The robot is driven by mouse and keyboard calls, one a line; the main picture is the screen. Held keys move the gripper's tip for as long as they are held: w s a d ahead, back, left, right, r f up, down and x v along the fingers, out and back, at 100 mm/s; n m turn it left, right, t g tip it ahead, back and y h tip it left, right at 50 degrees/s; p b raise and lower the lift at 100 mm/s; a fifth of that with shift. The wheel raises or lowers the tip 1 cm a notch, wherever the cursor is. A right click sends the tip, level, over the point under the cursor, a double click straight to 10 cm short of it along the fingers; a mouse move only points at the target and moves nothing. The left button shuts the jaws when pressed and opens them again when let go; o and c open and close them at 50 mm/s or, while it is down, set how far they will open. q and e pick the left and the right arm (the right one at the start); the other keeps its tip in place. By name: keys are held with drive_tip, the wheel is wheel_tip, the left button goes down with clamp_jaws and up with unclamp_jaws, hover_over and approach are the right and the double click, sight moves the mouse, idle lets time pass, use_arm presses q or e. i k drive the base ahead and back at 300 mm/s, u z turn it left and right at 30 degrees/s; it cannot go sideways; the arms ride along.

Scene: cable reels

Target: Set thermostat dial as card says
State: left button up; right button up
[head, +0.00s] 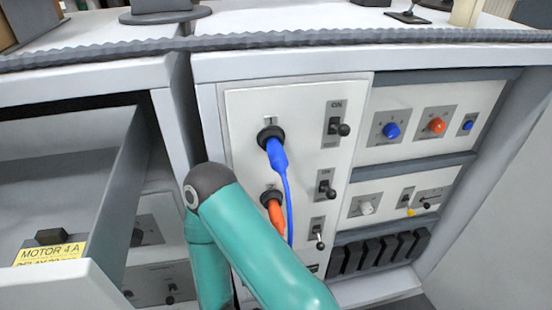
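A panel on the right carries a blue dial (391,130), an orange dial (437,125) and a small blue knob (467,125). Below them are a white dial (367,208) and a small yellow-tipped control (411,211). I cannot tell which one is the thermostat dial; the scale marks are too small to read. A yellow card (50,254) at the lower left reads "MOTOR 4 A", with a partly cut second line starting "DELAY". No card about a thermostat is legible. A teal arm of mine crosses the lower middle, but neither gripper shows.
A blue plug (276,152) and an orange plug (274,211) with cables sit in the middle panel. Beside them are several black toggle switches (338,128). An open drawer (60,150) fills the left. A ridged grey edge (300,38) runs along the top.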

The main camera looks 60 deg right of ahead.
sight(366, 208)
drive_tip(key=k, duration=0.9)
drive_tip(key=u, duration=3.1)
drive_tip(key=i, duration=0.1)
drive_tip(key=u, duration=5.85)
drive_tip(key=i, duration=0.45)
drive_tip(key=z, duration=1.2)
drive_tip(key=i, duration=0.2)
drive_tip(key=u, duration=2.1)
